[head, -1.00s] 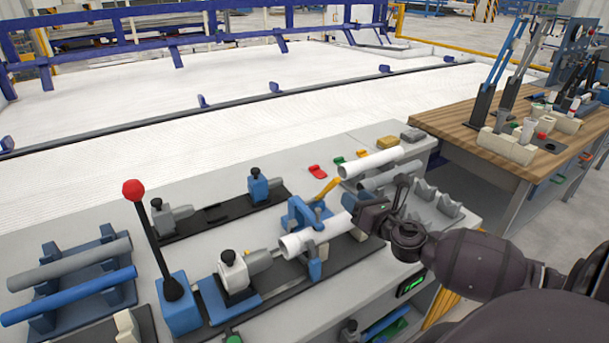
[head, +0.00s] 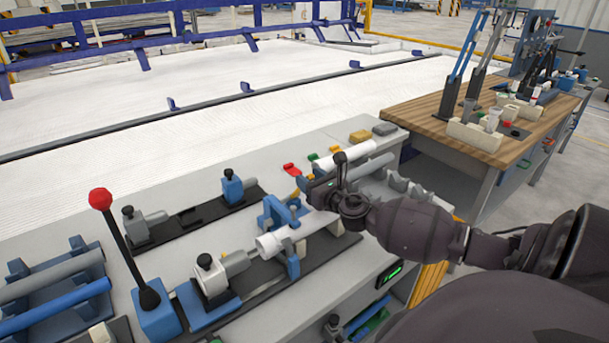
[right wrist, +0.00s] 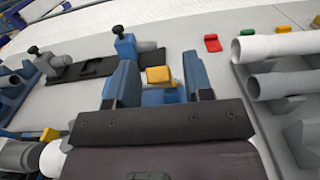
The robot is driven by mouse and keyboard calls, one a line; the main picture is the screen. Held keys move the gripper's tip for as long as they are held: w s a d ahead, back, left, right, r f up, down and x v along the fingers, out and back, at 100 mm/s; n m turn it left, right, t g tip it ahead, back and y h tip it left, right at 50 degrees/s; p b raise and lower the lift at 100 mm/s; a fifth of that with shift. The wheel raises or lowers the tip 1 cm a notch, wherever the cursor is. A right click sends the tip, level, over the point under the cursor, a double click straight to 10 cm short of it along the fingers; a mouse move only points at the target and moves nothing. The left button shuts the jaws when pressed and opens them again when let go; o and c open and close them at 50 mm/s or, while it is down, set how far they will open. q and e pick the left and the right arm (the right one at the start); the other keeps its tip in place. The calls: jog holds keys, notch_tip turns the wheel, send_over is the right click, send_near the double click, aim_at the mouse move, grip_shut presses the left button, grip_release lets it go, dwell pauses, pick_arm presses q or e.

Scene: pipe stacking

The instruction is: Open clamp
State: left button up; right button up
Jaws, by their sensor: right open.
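The blue clamp (head: 270,211) stands over a white pipe (head: 272,243) on the bench's black rail. Its yellow handle (right wrist: 158,76) shows in the right wrist view between the fingers of my right gripper (right wrist: 158,62). The fingers are spread, with visible room on both sides of the handle. Part of the clamp's blue body (right wrist: 158,97) shows below the handle. In the head view my right gripper (head: 306,184) is just above and right of the clamp and hides most of the handle. My left gripper is not in view.
A red-knobbed lever (head: 100,199) stands upright left of the clamp. A grey-and-white pusher (head: 212,277) faces the pipe's near end. A rack with pipes (right wrist: 285,82) lies to the right. Red (right wrist: 212,43) and green blocks lie behind. A wooden table (head: 440,118) stands beyond.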

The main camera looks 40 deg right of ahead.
jog(key=shift+w+d, duration=0.15)
jog(key=shift+w, duration=1.15)
jog(key=shift+c, duration=0.5)
grip_shut()
